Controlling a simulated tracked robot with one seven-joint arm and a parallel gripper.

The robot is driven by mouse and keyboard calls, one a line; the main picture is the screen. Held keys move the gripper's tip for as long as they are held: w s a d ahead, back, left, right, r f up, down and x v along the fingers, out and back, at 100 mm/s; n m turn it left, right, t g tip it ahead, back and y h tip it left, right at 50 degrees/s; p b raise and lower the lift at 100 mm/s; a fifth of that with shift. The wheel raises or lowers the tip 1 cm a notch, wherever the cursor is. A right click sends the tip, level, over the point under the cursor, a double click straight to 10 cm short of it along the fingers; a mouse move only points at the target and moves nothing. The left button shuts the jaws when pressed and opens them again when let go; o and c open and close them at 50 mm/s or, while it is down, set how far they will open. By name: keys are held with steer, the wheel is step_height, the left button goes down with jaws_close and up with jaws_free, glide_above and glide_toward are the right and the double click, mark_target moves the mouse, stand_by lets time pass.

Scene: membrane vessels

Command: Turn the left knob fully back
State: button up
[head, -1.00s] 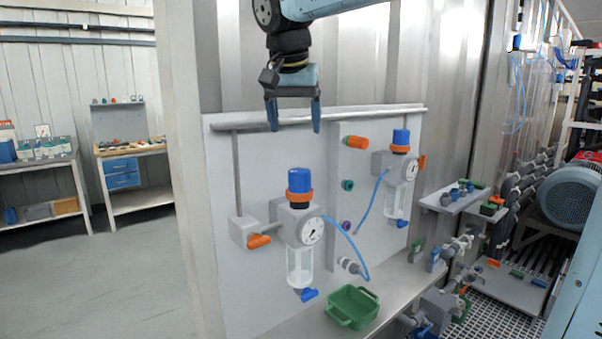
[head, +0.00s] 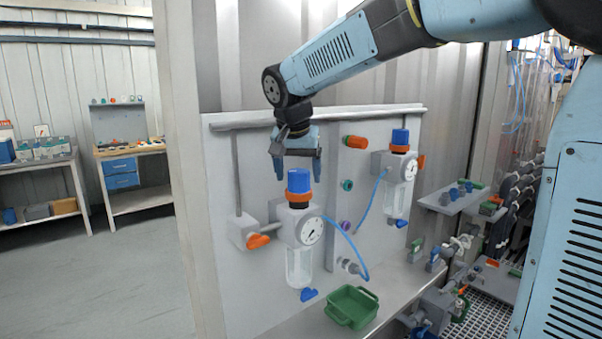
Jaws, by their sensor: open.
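The left knob (head: 299,181) is a blue cap with an orange ring, on top of the left regulator with its round gauge (head: 311,230) and clear bowl (head: 299,266). My gripper (head: 298,170) points down with its two fingers apart. In this view one finger is left of the knob's top and the other right of it. The fingertips appear about level with the knob's upper part; I cannot tell whether they touch it or how they line up in depth. The right regulator has a similar blue knob (head: 400,137).
A pale panel (head: 245,285) carries the regulators. An orange valve handle (head: 258,241) is at lower left and an orange fitting (head: 355,142) at upper right. A blue hose (head: 347,241) curves from the left regulator. A green bin (head: 352,307) sits on the ledge below.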

steer(key=shift+w+f, duration=0.1)
steer(key=shift+f, duration=0.15)
steer(key=shift+c, duration=0.3)
steer(key=shift+d, duration=0.1)
steer(key=c, duration=0.9)
